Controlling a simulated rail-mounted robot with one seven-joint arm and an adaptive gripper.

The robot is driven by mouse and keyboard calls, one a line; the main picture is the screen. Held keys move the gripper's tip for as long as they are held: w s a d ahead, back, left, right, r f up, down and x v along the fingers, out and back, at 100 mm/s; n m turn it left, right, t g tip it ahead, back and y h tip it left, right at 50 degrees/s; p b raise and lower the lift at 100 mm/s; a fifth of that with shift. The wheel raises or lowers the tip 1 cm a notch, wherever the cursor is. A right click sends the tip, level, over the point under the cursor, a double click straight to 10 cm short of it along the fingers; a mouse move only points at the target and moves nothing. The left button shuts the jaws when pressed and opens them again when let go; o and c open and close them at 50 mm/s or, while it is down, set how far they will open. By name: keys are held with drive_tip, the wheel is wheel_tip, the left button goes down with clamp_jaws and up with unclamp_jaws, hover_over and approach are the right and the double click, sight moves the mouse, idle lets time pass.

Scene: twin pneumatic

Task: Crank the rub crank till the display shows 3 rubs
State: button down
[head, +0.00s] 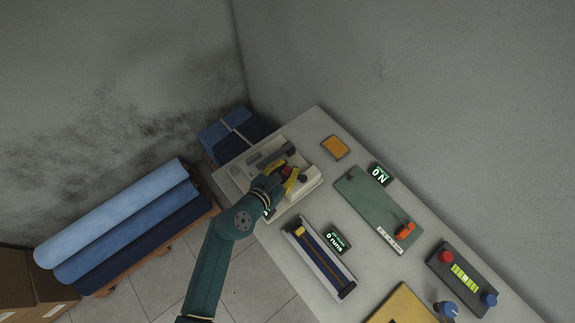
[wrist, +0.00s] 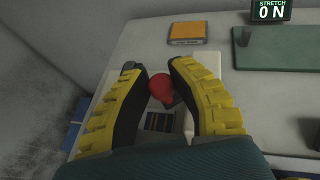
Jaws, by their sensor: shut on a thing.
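My gripper (head: 289,179) reaches over a cream-coloured machine (head: 311,182) at the far left end of the table. In the wrist view, the yellow fingers of my gripper (wrist: 158,67) are closed on a round red knob (wrist: 162,88), which I take to be the handle of the rub crank. A bit of red also shows between the fingers in the head view. The crank's arm and much of the machine are hidden by my gripper. I cannot make out a rub count on any display.
An orange pad (head: 335,147) lies behind the machine. A green board (head: 368,205) has a display (head: 379,174) reading 0 N. A slider unit (head: 318,258) stands beside a small display (head: 336,240). A control box (head: 462,276) has red and blue knobs. Blue rolls (head: 120,220) lie left.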

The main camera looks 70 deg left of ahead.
drive_tip(key=shift+a, duration=0.15)
drive_tip(key=shift+w+a+f+m+t+h+b, duration=0.1)
drive_tip(key=shift+w+a+m+t+h+b, duration=0.45)
drive_tip(key=shift+m+h, duration=1.85)
drive_tip(key=shift+w+a+m+g+h+b, duration=0.15)
drive_tip(key=shift+w+m+h+b, duration=0.85)
drive_tip(key=shift+m+h, duration=1.4)
drive_tip(key=shift+w+a+f+m+t+h+b, duration=0.1)
drive_tip(key=shift+w+a+m+t+h+b, duration=0.45)
drive_tip(key=shift+m+h, duration=1.8)
drive_tip(key=shift+w+d+n+g+h, duration=0.15)
drive_tip(key=shift+w+n+g+h, duration=0.15)
drive_tip(key=shift+h, duration=0.15)
drive_tip(key=c, duration=0.9)
unclamp_jaws()
drive_tip(key=shift+r, duration=0.1)
